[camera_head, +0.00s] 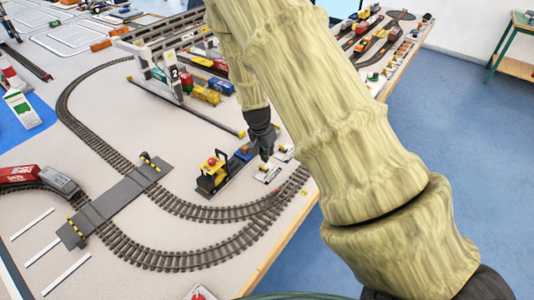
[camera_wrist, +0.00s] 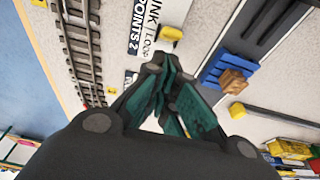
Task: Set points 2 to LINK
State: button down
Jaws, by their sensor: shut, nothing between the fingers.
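The white plate lettered "POINTS 2" (camera_wrist: 134,38), with "LINK" and "LOOP" beside it, lies past my fingertips in the wrist view. A small yellow part (camera_wrist: 171,33) sits at the plate's edge; I cannot tell whether it is the lever. My gripper (camera_wrist: 157,72) is shut and empty, over the board close to the plate. In the head view my gripper (camera_head: 266,157) points down between two small white plates, one in front (camera_head: 267,174) and one to the right (camera_head: 285,152). Their lettering is too small to read there, and the lever's setting cannot be told.
Curved track (camera_head: 230,212) runs in front of the plates, near the table edge (camera_head: 270,262). A grey gantry (camera_head: 170,72) stands behind. My arm hides part of the right side.

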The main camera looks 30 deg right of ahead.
jog(key=shift+r+p, duration=0.3)
jog(key=shift+r, duration=0.25)
jog(key=shift+s+a+r+p, duration=0.1)
jog(key=shift+a+r+p, duration=0.15)
jog(key=shift+r+p, duration=0.15)
jog(key=s+a+r+p, duration=0.2)
jog(key=a+r+p, duration=0.3)
jog(key=a+r, duration=0.1)
jog(key=shift+s+a, duration=0.15)
jog(key=shift+s, duration=0.15)
jog(key=shift+f, duration=0.1)
